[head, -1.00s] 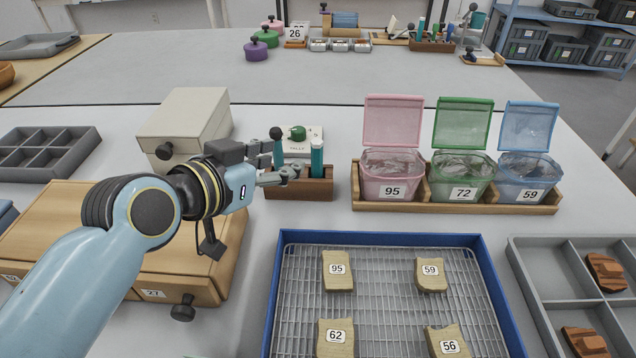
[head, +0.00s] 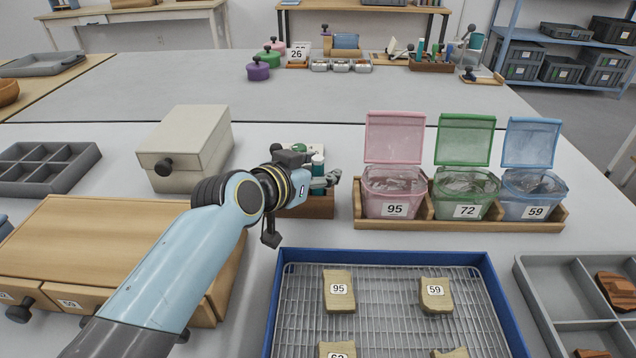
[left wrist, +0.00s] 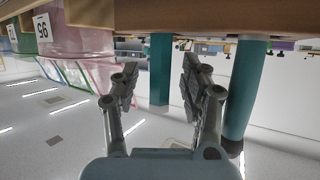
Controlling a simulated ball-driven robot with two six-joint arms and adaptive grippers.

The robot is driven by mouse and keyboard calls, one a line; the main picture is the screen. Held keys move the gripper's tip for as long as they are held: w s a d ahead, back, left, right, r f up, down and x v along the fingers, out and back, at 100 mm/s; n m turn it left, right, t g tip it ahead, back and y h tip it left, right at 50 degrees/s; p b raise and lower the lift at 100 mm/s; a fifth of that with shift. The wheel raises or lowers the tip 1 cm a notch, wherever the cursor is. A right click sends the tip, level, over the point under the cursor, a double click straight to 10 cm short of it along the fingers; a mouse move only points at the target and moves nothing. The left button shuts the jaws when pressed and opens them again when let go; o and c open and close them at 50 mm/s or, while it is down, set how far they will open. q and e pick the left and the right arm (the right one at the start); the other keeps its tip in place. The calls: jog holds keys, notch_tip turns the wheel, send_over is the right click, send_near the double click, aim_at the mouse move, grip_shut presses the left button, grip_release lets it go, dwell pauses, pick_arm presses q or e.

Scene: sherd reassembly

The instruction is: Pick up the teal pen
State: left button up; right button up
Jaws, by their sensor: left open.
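The teal pen (head: 318,163) stands upright in a small wooden holder (head: 318,207), its pale-capped top showing behind my left gripper (head: 327,181). My left gripper is open at the holder, with its fingers partly hidden by its own body in the head view. The left wrist view looks upside down. There a teal pen (left wrist: 160,70) shows between the two open fingers (left wrist: 162,90), farther off and apparently untouched. A thicker, darker teal shaft (left wrist: 245,90) stands nearer, beside the right-hand finger. My right gripper is not in view.
A wooden rack (head: 460,217) of lidded pink, green and blue bins stands right of the holder. A cream box (head: 185,145) is at the left. A blue-rimmed wire tray (head: 385,254) with numbered sherds lies in front.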

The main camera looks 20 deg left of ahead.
pick_arm(q)
grip_shut()
dwell(0.5)
